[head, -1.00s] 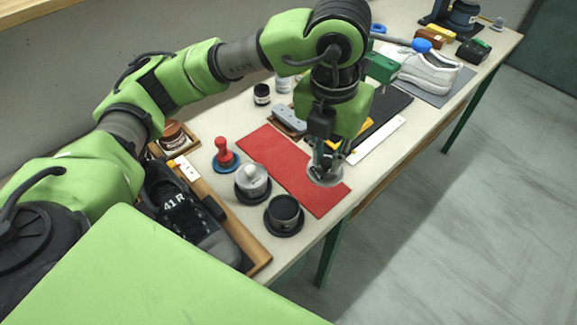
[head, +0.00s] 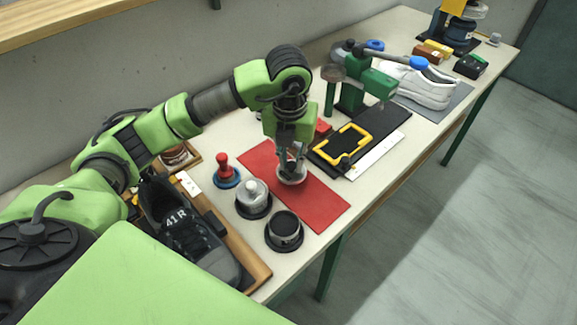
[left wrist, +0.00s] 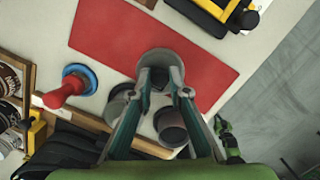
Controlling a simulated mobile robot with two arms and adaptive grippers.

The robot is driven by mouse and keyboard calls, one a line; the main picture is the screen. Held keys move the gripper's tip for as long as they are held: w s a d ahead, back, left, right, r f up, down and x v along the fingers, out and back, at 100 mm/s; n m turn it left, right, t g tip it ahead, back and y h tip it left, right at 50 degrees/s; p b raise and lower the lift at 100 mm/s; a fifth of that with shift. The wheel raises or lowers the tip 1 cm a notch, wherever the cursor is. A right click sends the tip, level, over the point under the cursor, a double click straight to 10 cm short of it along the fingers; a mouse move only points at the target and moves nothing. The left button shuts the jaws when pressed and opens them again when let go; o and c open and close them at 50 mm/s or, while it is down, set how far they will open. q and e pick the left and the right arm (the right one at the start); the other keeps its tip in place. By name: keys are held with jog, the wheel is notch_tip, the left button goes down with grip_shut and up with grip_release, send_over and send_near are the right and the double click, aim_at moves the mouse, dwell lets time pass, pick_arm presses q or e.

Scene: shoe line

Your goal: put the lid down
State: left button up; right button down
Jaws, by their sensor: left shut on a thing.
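My left gripper (head: 291,160) is shut on a round grey lid (head: 292,177), held over the middle of the red mat (head: 318,204). In the left wrist view, the fingers (left wrist: 161,92) close on the lid (left wrist: 160,60), which covers part of the mat (left wrist: 105,28). I cannot tell whether the lid touches the mat. An open pot with dark contents (head: 284,229) stands near the table's front edge, beside the mat. A silver pot with a knobbed lid (head: 253,196) stands next to it. My right gripper is not in view.
A red-handled stamp on a blue base (head: 225,172) stands left of the mat. A wooden tray (head: 257,273) holds a black shoe (head: 190,240). Right of the mat are a yellow frame (head: 344,146), a white strip (head: 376,156) and a green stand (head: 352,96). The mat's front end is clear.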

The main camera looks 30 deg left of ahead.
aim_at(288, 170)
pick_arm(q)
jog(key=shift+w+a+f, duration=0.15)
jog(key=shift+a+f, duration=0.3)
jog(key=shift+f, duration=0.1)
notch_tip(288, 170, down, 4)
jog(key=shift+w+a+r+p, duration=0.1)
jog(key=shift+r+p, duration=0.15)
jog(key=shift+p, duration=0.6)
jog(key=shift+f, duration=0.1)
jog(key=o, duration=0.5)
jog(key=shift+f+b, duration=0.1)
jog(key=shift+b, duration=0.2)
jog(key=o, duration=0.4)
